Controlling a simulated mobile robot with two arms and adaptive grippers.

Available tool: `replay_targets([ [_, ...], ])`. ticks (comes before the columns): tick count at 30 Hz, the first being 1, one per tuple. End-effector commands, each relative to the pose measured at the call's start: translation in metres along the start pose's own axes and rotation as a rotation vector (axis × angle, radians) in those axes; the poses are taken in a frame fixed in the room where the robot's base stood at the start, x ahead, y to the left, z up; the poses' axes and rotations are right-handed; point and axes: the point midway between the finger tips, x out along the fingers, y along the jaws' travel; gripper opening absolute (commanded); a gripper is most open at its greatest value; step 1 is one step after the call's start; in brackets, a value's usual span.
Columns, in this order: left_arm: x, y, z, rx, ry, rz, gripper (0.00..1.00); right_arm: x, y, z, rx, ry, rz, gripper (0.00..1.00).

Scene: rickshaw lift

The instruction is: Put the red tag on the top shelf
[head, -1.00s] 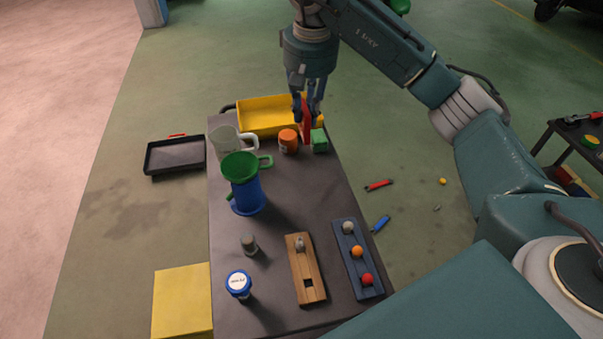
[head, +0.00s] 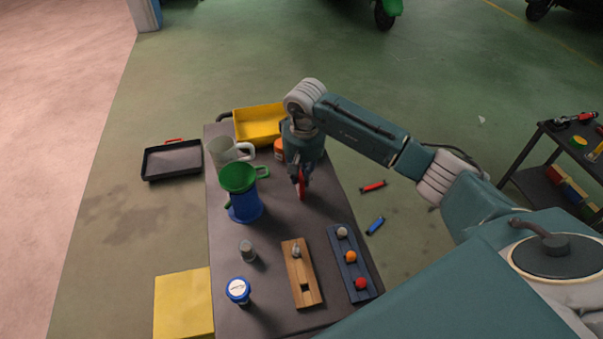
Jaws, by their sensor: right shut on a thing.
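My right gripper (head: 301,186) points down over the middle of the dark cart top (head: 275,225). It is shut on the red tag (head: 302,188), which hangs upright between the fingers, to the right of the blue container. I cannot tell whether the tag touches the cart top. A dark shelf cart (head: 531,165) stands at the right edge of the view, with tools on its upper shelf (head: 562,138) and blocks on a lower one. I cannot tell which shelf the task means. My left gripper is not in view.
On the cart top are a yellow bin (head: 258,125), white mug (head: 226,151), green funnel (head: 238,177) on a blue container (head: 245,206), wooden block (head: 301,273) and ball rack (head: 352,262). Red (head: 373,187) and blue (head: 376,226) tools lie on the floor.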

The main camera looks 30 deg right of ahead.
Motion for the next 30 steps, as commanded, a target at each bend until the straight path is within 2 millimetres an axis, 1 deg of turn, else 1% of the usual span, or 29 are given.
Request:
replay_targets([
  [2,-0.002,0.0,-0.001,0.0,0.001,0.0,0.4,0.003,0.0,0.0,0.0,0.001,-0.002,0.0],
  [7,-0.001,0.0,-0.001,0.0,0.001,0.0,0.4,0.003,0.0,0.0,0.0,0.002,-0.001,0.0],
  [11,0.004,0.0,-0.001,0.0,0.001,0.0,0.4,0.007,0.0,0.0,0.0,0.003,-0.001,0.0],
  [12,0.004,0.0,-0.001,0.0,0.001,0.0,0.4,0.007,0.0,0.0,0.0,0.003,-0.001,0.21],
  [15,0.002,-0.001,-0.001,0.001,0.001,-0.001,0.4,0.006,0.0,0.0,0.0,0.002,-0.001,0.38],
  [24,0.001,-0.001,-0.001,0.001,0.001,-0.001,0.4,0.004,0.0,0.0,0.0,0.001,-0.001,0.38],
  [26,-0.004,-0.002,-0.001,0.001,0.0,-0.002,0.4,0.0,-0.001,0.0,0.0,0.001,-0.002,0.38],
  [28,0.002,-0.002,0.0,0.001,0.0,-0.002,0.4,-0.005,0.0,-0.002,0.0,0.005,-0.001,0.38],
  [30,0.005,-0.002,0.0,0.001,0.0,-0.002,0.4,-0.017,0.0,-0.002,0.0,0.007,-0.003,0.38],
])
